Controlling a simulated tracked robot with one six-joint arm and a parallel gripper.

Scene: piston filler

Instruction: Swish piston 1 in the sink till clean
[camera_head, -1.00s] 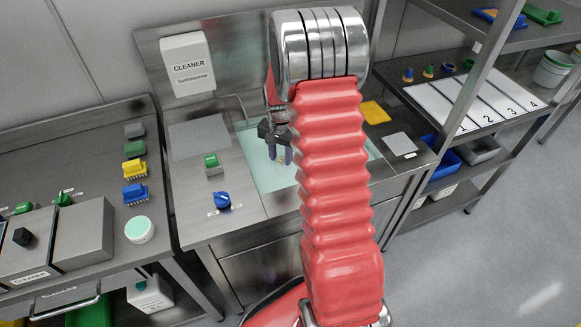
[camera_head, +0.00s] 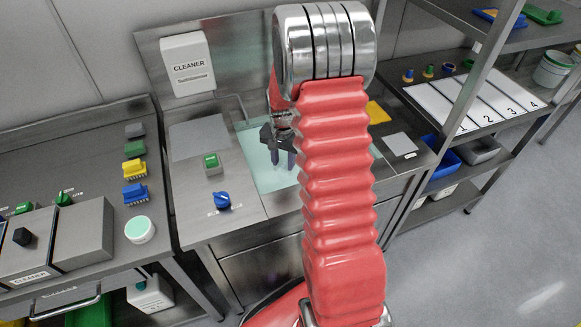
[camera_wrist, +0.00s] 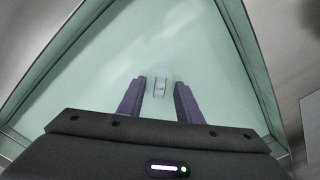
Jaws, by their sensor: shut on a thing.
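The sink (camera_head: 250,160) is filled with pale green liquid, and its basin fills most of the wrist view (camera_wrist: 90,60). My gripper (camera_head: 282,160) is over the sink, fingers pointing down at the liquid, partly hidden by my arm in the head view. In the wrist view my gripper (camera_wrist: 159,88) is shut on a small pale, shiny piece, piston 1 (camera_wrist: 159,88), held between the fingertips at or in the liquid. How deep it sits I cannot tell. No number shows on it.
A green knob (camera_head: 211,161) and a blue knob (camera_head: 222,200) sit left of the sink. A CLEANER dispenser (camera_head: 188,66) hangs behind. A numbered mat (camera_head: 470,105) lies on the right shelf. Brushes (camera_head: 134,168) stand on the left bench.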

